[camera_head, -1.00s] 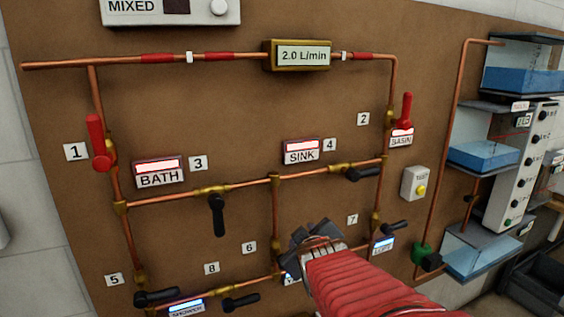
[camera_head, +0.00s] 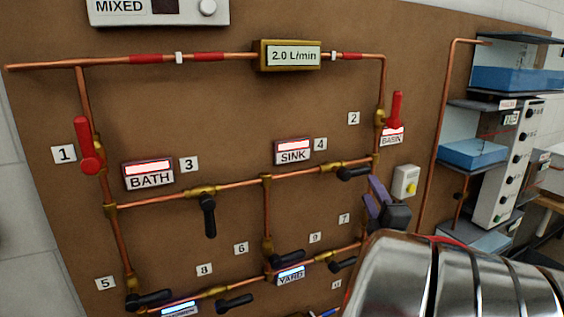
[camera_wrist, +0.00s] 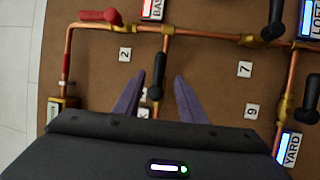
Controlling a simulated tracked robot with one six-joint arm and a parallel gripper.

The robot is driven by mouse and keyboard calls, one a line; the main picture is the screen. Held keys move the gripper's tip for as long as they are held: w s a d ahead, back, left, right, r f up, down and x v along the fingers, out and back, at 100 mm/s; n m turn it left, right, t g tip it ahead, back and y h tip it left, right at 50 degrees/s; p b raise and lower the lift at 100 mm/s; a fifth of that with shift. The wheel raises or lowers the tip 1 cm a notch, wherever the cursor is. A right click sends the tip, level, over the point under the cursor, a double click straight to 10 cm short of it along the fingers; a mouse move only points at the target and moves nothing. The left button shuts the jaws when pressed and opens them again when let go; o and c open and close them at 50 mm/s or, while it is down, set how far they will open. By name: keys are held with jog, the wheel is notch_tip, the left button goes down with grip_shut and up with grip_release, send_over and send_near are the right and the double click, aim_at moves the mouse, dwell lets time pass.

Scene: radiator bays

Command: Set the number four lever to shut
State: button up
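The number four lever (camera_head: 353,173) is black and sits just below right of the "4" label (camera_head: 320,144). It points right, roughly along its copper pipe. In the wrist view the lever (camera_wrist: 155,90) lies between my two purple fingers, with the pipe running up from it. My gripper (camera_head: 376,190) is at the right of the board, just below and right of the lever in the head view. In the wrist view my gripper (camera_wrist: 160,78) is open, with a gap on both sides of the lever. I cannot tell its depth from the lever.
The SINK display (camera_head: 293,151) beside the "4" label is lit red. The red number two lever (camera_head: 396,108) and a box with a yellow button (camera_head: 405,181) are close to my gripper. Several black levers sit lower down. The flow meter (camera_head: 291,55) reads 2.0 L/min.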

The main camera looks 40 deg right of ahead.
aim_at(355, 172)
jog(key=shift+w, duration=0.15)
jog(key=x, duration=1.3)
jog(key=shift+w+d, duration=0.2)
jog(key=shift+w, duration=0.1)
jog(key=shift+r, duration=0.1)
grip_shut()
dwell(0.3)
